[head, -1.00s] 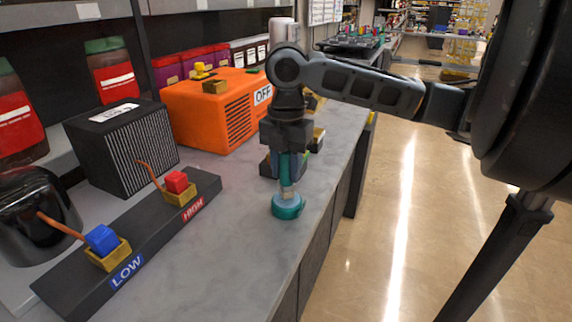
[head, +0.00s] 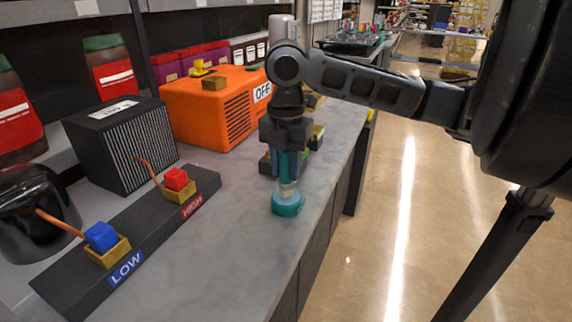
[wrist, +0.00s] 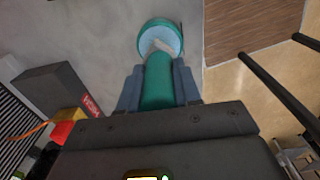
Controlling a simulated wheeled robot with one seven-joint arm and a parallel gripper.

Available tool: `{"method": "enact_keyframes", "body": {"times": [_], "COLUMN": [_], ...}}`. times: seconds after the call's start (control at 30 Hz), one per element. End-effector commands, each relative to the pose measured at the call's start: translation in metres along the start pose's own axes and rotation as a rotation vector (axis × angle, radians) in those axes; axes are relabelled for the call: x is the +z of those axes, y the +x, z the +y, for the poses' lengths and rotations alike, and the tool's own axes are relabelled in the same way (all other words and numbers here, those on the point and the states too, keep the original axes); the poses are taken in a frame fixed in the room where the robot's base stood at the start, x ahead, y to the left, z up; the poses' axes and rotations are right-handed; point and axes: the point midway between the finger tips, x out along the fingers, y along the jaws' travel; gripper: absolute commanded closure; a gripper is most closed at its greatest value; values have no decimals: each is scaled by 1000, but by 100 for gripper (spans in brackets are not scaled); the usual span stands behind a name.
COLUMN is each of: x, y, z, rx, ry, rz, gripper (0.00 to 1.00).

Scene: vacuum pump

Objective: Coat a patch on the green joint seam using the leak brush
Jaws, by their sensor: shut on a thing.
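My gripper (head: 286,160) points down over the grey counter and is shut on the green handle of the leak brush (wrist: 158,82). The brush is roughly upright, its pale tip (wrist: 161,46) pointing down at a round teal pot (head: 288,209). The pot has a light blue inside and stands near the counter's right edge. In the wrist view the tip overlaps the pot's inside (wrist: 150,34); I cannot tell how deep it reaches. I cannot make out a green joint seam; my gripper hides part of the dark items behind it.
An orange box (head: 210,105) marked OFF stands at the back. A black ribbed box (head: 120,148) and a dark strip (head: 150,232) with LOW and HIGH labels, a blue block (head: 101,237) and a red block (head: 176,179) are left. The counter between strip and pot is clear.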

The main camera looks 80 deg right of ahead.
Motion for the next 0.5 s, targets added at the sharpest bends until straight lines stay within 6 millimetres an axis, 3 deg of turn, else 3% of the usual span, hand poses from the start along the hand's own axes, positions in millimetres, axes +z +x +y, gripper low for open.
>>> {"method": "enact_keyframes", "body": {"times": [0.5], "x": [0], "y": [6], "z": [0], "rx": [0], "ry": [0], "rz": [0], "gripper": [98]}}
